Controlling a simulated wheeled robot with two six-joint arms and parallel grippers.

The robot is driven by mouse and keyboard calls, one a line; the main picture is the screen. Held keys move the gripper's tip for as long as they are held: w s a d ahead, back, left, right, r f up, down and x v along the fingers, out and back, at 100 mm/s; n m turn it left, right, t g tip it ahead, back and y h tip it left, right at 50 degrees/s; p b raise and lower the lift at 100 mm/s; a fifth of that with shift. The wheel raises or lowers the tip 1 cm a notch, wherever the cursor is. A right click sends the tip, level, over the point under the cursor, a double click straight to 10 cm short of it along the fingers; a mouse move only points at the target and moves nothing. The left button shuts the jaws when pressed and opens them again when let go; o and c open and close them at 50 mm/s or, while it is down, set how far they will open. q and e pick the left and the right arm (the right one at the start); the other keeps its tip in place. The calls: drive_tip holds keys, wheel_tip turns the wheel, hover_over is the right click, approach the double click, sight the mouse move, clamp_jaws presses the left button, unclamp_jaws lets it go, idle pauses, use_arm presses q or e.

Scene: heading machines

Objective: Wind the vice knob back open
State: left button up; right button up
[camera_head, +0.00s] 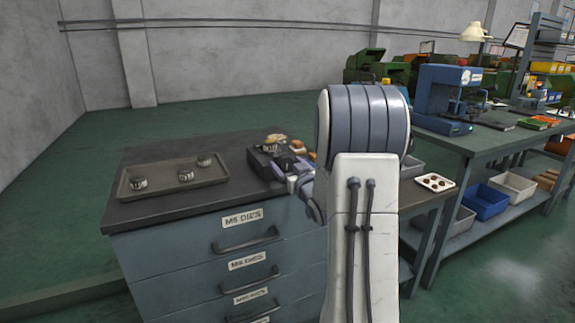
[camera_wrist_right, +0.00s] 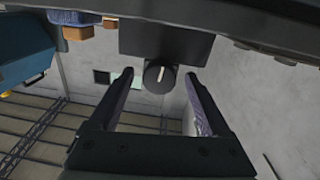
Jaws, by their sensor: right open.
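The dark vice (camera_head: 262,163) sits at the right part of the cabinet top, partly hidden by my right arm. In the right wrist view, its round dark knob (camera_wrist_right: 158,77) shows a pale line, which stands nearly upright in the picture, in front of the dark vice body (camera_wrist_right: 165,42). My right gripper (camera_head: 297,182) is at the vice's near right side. In the right wrist view its fingers (camera_wrist_right: 159,73) are open, one tip on each side of the knob with a gap at both sides. I see no contact. My left gripper is not in view.
A shallow tray (camera_head: 205,184) with three round metal pieces lies on the left of the cabinet top (camera_head: 150,215). Small brass-coloured pieces (camera_head: 297,145) lie near the vice. A workbench (camera_head: 480,141) with a blue machine (camera_head: 440,98) stands to the right.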

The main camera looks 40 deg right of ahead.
drive_tip(key=shift+w, duration=0.1)
clamp_jaws()
drive_tip(key=shift+f+n+b, duration=0.15)
drive_tip(key=shift+n+b, duration=0.35)
drive_tip(key=shift+b, duration=0.25)
drive_tip(key=n+b, duration=0.6)
drive_tip(key=b, duration=0.1)
drive_tip(key=n+b, duration=0.6)
drive_tip(key=b, duration=0.1)
drive_tip(key=shift+d+f+n+t, duration=0.1)
drive_tip(key=shift+f+n+t, duration=0.1)
drive_tip(key=shift+n+t, duration=0.15)
drive_tip(key=shift+r+n+y+b, duration=0.15)
drive_tip(key=shift+n+y+b, duration=0.15)
drive_tip(key=shift+n+b, duration=1.8)
drive_tip(key=shift+n, duration=0.25)
unclamp_jaws()
drive_tip(key=shift+r, duration=0.1)
